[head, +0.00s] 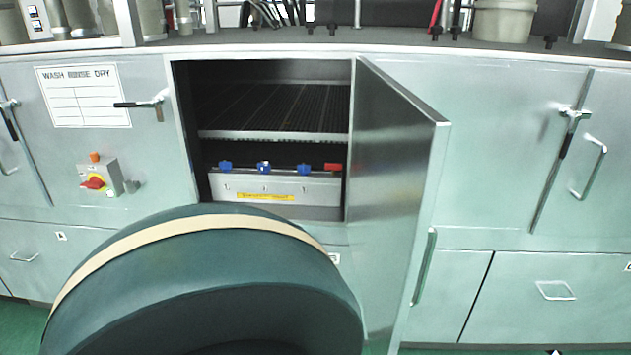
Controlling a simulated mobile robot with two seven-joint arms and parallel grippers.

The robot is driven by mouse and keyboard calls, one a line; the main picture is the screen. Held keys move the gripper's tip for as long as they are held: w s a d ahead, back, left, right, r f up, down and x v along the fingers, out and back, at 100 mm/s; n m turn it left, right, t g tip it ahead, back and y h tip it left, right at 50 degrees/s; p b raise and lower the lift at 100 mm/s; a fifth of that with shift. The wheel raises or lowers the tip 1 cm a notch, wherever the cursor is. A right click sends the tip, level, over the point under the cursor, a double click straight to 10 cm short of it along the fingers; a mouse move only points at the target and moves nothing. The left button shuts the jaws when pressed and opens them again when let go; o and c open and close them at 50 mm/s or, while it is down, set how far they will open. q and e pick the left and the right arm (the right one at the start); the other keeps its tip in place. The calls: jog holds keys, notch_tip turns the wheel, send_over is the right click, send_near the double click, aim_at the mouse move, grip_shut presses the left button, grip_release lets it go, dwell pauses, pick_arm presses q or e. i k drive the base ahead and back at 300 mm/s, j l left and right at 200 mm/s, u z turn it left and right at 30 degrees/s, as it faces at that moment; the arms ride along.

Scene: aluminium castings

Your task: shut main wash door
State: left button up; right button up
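The main wash door (393,165) is a grey-green metal panel hinged on the right side of the cabinet opening. It stands swung out toward me, wide open. A long vertical handle (424,267) is on its outer face near the free edge. The wash opening (270,95) shows a dark ribbed rack and, below it, a panel with blue and red valve handles (264,168). A black-gripped latch lever (147,104) is left of the opening. Neither of my grippers is in view.
A large dark green rounded shape with a tan band fills the lower middle, in front of the opening. A grey switch box (97,178) with a red knob is at left. Closed panels (490,150) stand at right. Buckets (503,20) stand on top.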

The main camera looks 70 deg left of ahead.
aim_at(400, 143)
jog(key=i+u, duration=0.1)
jog(key=u, duration=0.3)
jog(key=i+l+u, duration=0.1)
jog(key=u, duration=0.3)
jog(key=l+u, duration=0.2)
jog(key=u, duration=0.2)
jog(key=i+l+u, duration=0.1)
jog(key=u, duration=0.3)
jog(key=i+l+u, duration=0.15)
jog(key=i+u, duration=0.2)
jog(key=u, duration=0.15)
jog(key=i+l+u, duration=0.3)
jog(key=u, duration=0.15)
